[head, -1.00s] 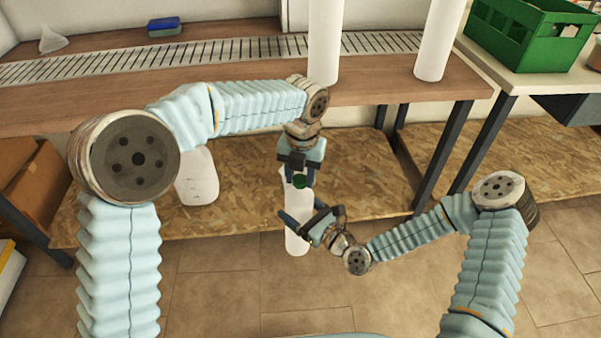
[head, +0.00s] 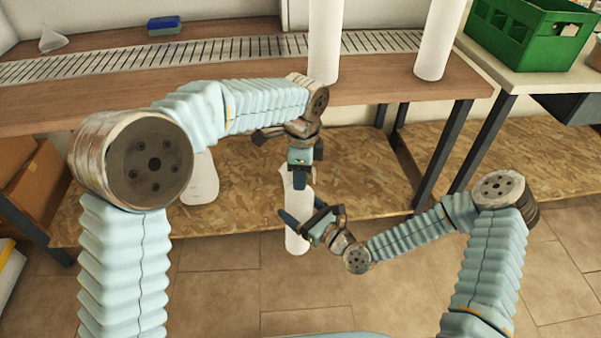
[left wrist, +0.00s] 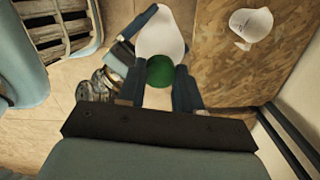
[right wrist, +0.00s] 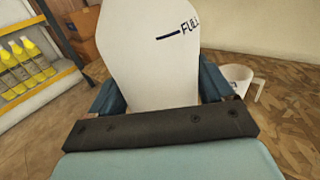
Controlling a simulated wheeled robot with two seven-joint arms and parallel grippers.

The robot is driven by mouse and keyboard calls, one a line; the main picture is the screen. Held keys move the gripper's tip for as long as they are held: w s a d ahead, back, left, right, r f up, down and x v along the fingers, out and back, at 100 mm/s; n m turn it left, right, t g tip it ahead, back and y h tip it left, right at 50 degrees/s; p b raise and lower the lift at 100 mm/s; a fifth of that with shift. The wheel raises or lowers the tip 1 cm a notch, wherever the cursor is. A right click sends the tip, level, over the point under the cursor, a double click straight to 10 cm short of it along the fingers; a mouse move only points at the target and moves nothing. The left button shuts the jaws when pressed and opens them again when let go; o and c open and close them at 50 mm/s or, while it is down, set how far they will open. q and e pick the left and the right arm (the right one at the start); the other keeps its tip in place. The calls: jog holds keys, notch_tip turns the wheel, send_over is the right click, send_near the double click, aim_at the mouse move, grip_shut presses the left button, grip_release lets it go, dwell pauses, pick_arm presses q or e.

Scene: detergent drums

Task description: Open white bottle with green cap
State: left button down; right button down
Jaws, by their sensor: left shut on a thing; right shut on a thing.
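The white bottle (head: 297,243) is upright in front of the lower shelf, held in the air. My left gripper (head: 299,180) points down from above and is shut on the green cap (left wrist: 160,70) at the bottle's top. In the left wrist view the cap sits between the fingertips, with the white bottle (left wrist: 160,35) beyond it. In the head view the cap is hidden by the left gripper.
A white container (head: 202,182) stands on the lower chipboard shelf (head: 245,200) behind the left arm. Two tall white cylinders (head: 325,40) (head: 438,40) stand on the upper wooden bench. A green crate (head: 530,35) is at the back right. Tiled floor in front is clear.

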pick_arm(q)
jog(key=n, duration=0.9)
jog(key=shift+n, duration=0.4)
jog(key=n, duration=0.5)
jog(key=shift+n, duration=0.4)
jog(key=n, duration=1.2)
jog(key=shift+n, duration=0.4)
jog(key=n, duration=0.5)
jog(key=shift+r+n, duration=0.1)
jog(key=shift+n, duration=0.2)
jog(key=shift+r, duration=0.1)
jog(key=shift+r, duration=1)
